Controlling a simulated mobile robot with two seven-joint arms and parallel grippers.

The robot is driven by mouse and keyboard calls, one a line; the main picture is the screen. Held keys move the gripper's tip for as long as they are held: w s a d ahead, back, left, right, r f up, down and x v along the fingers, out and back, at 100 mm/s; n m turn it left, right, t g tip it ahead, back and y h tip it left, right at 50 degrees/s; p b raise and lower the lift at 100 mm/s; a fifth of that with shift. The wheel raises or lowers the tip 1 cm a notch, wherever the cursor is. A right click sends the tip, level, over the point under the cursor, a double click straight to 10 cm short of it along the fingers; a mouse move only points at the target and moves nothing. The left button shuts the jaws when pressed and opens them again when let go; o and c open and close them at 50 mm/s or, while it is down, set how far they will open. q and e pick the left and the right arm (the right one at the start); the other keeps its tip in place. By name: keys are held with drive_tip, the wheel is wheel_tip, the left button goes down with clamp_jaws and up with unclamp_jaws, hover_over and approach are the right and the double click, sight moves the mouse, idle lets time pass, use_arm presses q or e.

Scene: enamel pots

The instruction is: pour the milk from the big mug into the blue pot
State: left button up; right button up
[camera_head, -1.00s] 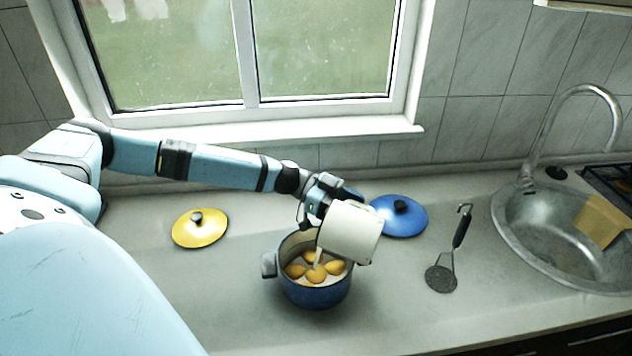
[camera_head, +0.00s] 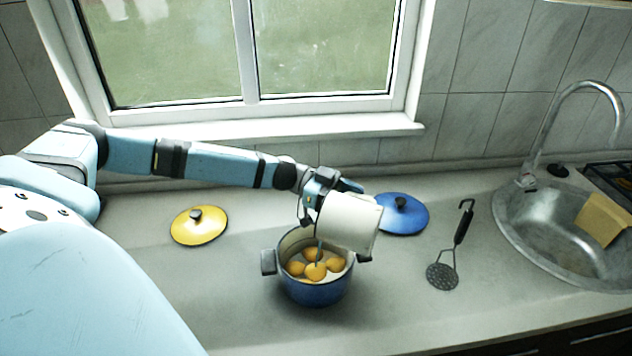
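The big mug (camera_head: 348,222) is white and hangs strongly tilted over the blue pot (camera_head: 316,292). My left gripper (camera_head: 326,190) comes from the left and is shut on the mug, partly hidden behind it. The mug's mouth and inside are mostly out of sight. The pot stands on the counter, uncovered, with several yellow-orange round pieces in pale liquid. A thin streak shows between the mug's lower left edge and the pot's contents; I cannot tell clearly whether it is milk. My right gripper is not in view.
A yellow lid (camera_head: 199,228) lies left of the pot and a blue lid (camera_head: 402,216) lies behind the mug. A masher (camera_head: 442,274) lies to the right. The sink (camera_head: 540,235) with a yellow cloth (camera_head: 600,220) is farther right. The front counter is clear.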

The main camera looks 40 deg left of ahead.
use_arm(q)
drive_tip(key=shift+r, duration=0.2)
drive_tip(key=shift+s+a+r+t+h+b, duration=0.15)
drive_tip(key=shift+a+t+h+b, duration=0.15)
drive_tip(key=shift+h+b, duration=0.65)
